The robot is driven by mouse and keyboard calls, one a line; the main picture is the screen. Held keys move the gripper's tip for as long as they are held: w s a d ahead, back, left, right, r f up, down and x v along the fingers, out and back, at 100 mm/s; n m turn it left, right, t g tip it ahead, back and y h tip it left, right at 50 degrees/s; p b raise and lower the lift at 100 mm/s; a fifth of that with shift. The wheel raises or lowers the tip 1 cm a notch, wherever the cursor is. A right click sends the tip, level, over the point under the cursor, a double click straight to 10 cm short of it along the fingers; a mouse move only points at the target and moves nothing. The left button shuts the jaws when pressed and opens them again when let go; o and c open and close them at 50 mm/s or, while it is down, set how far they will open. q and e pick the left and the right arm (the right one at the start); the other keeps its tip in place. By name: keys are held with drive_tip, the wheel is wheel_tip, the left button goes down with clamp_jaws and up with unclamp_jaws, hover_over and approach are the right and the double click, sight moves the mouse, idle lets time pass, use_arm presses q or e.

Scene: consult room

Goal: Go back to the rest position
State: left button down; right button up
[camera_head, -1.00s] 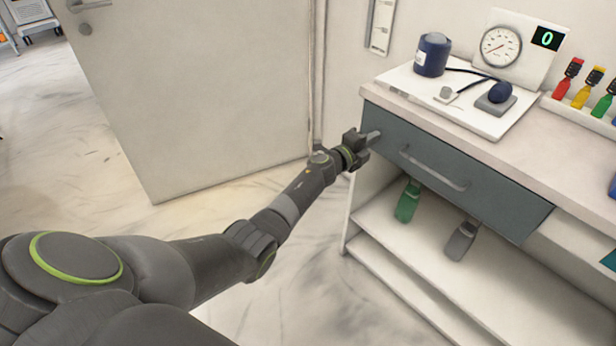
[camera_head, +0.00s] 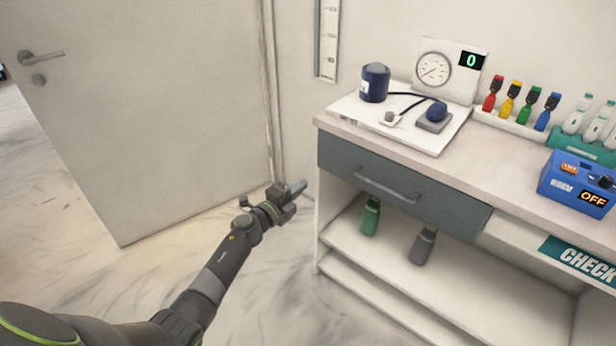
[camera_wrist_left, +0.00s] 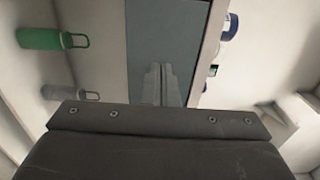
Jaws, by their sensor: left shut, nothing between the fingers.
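My left gripper (camera_head: 297,187) is shut and empty in the head view. It is in front of the left end of the desk, to the left of the blue-grey drawer (camera_head: 400,187) and apart from it. The drawer is closed, with a bar handle on its front. In the left wrist view my shut fingers (camera_wrist_left: 160,84) show against the drawer front (camera_wrist_left: 165,35). My right gripper is not in either view.
A green bottle (camera_head: 370,216) and a grey bottle (camera_head: 423,246) stand on the shelf under the drawer. The desk top (camera_head: 480,165) holds a pressure gauge set, coloured vials and a blue box (camera_head: 575,185) reading OFF. A door (camera_head: 140,110) is at left; floor between is clear.

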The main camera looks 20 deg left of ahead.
use_arm(q)
drive_tip(key=s+a+f+n+g+y+p, duration=0.1)
drive_tip(key=s+a+f+n+g+y, duration=0.15)
drive_tip(key=s+f+n, duration=0.45)
drive_tip(key=s+a+f+n+g+y+p, duration=0.1)
drive_tip(key=s+a+f+n+g+y, duration=0.15)
drive_tip(key=s+f, duration=0.85)
drive_tip(key=s+a+f+n+g+y+p, duration=0.1)
drive_tip(key=s+a+f+n+g+y, duration=0.15)
drive_tip(key=s+f+n, duration=0.65)
drive_tip(key=s+f+n+g, duration=0.1)
drive_tip(key=s+f, duration=0.3)
drive_tip(key=s, duration=0.7)
drive_tip(key=s+d+f+n+g, duration=0.1)
drive_tip(key=s+f+g, duration=0.3)
drive_tip(key=s, duration=0.7)
drive_tip(key=s+f+n+g+p, duration=0.1)
drive_tip(key=s+f+n+g, duration=0.1)
drive_tip(key=s+f, duration=0.4)
drive_tip(key=s+g, duration=0.1)
drive_tip(key=s, duration=0.3)
drive_tip(key=shift+s+d, duration=0.35)
drive_tip(key=shift+s, duration=0.05)
drive_tip(key=shift+w, duration=0.1)
